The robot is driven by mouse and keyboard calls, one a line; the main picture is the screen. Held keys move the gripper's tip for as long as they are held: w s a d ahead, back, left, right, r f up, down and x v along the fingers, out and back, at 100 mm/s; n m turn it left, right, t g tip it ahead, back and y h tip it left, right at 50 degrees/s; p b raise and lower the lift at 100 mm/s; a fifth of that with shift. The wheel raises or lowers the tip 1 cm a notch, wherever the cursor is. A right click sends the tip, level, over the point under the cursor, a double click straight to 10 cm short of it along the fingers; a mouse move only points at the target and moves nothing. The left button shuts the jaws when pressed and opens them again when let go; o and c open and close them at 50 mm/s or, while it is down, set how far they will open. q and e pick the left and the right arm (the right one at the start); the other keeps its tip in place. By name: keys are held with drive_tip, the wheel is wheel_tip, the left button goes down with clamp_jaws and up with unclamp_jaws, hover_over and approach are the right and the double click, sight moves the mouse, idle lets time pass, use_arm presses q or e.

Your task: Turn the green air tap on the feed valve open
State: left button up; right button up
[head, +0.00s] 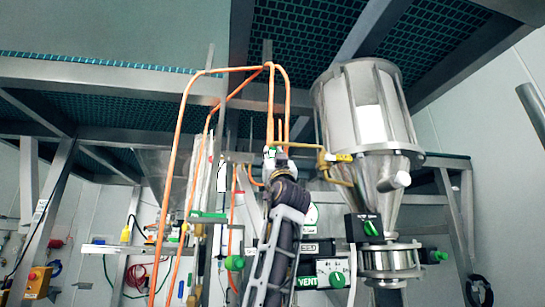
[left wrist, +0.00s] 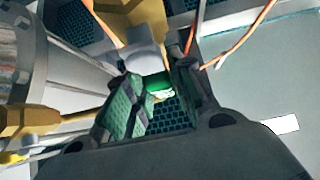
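My left gripper (head: 279,160) is raised at the orange pipes, beside the yellow fitting of the hopper. In the left wrist view its two fingers (left wrist: 160,95) stand apart. A green tap piece (left wrist: 158,83) shows in the gap between them, below a pale grey valve body (left wrist: 146,56). The green piece looks close to both fingers; I cannot tell whether they press on it. In the head view the arm and gripper hide this tap. My right gripper is not in view.
A steel hopper (head: 365,110) stands to the right of the gripper, with a yellow fitting (head: 335,158) at its side. Orange pipes (head: 172,170) loop around the gripper. A black box with a green knob (head: 371,228) sits below the hopper. A grated platform (head: 100,75) hangs overhead.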

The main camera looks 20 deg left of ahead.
use_arm(q)
drive_tip(key=shift+o, duration=1.2)
drive_tip(key=shift+s+r, duration=0.15)
drive_tip(key=shift+s, duration=0.1)
drive_tip(key=v, duration=1.2)
